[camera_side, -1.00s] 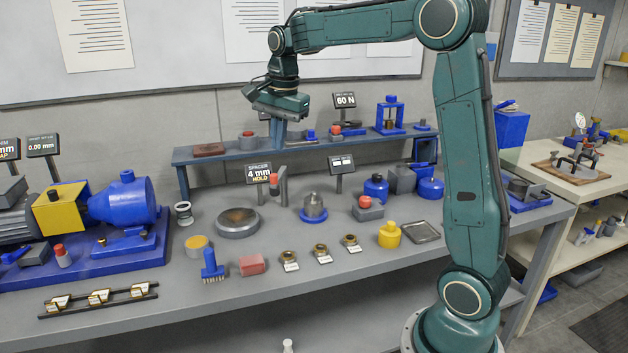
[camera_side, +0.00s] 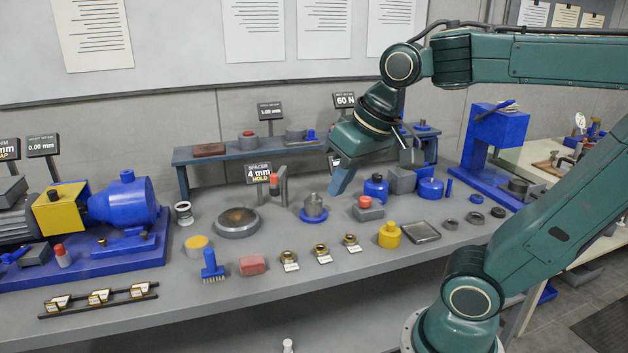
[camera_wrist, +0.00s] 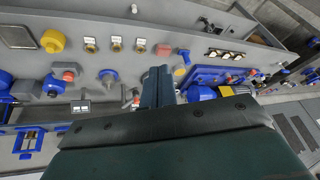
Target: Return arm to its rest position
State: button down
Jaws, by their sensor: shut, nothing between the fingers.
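My gripper (camera_side: 343,176) hangs from my green wrist over the rear of the grey workbench (camera_side: 285,283), in front of the raised blue-grey shelf. Its fingers are shut with nothing between them and point down and to the left. In the wrist view my gripper (camera_wrist: 158,88) also shows at the middle, fingers together, above the bench. My wrist housing hides the lower middle of that view. In the side view the gripper is above and right of the grey part on a blue base (camera_side: 314,207), apart from it as far as I can tell.
Blue containers (camera_side: 376,188) and a blue press (camera_side: 493,145) stand right of my gripper. The raised shelf (camera_side: 225,149) carries small parts and signs. A motor and blue pump (camera_side: 125,200) stand at the left. Brass rings (camera_side: 321,250) and a yellow pot (camera_side: 389,235) lie in front.

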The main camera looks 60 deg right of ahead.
jog(key=s+f+n, duration=0.1)
jog(key=s+a+f+n, duration=0.1)
jog(key=s, duration=0.1)
jog(key=s+f+n, duration=0.1)
jog(key=shift+s+a+n+t, duration=0.25)
jog(key=shift+s+n+t, duration=0.05)
jog(key=shift+s, duration=0.1)
